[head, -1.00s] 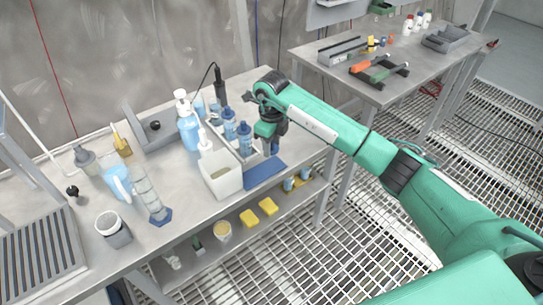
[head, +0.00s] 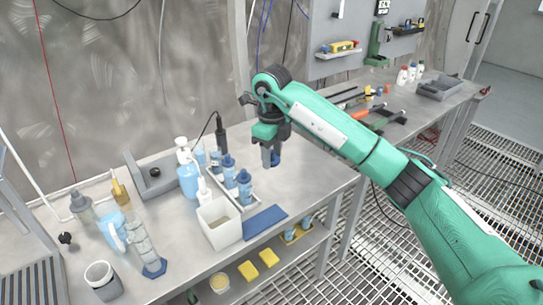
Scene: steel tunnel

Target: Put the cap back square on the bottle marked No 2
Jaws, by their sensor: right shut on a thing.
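My right gripper (head: 271,158) is over the bench, behind and to the right of the bottle tray. It is shut on a small dark blue piece that looks like a cap (head: 276,159), partly hidden by the fingers. Several blue bottles stand upright in a row in a light tray (head: 256,197), among them a front one (head: 245,190) and a middle one (head: 229,172). Their marks are too small to read, so I cannot tell which is No 2. The gripper is apart from them. My left gripper is out of view.
A white open box (head: 220,232) and a blue mat (head: 265,221) lie in front of the tray. Pump bottles (head: 188,180) stand left of it. A black upright tool with a cable (head: 221,133) stands behind. The bench right of the tray is clear.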

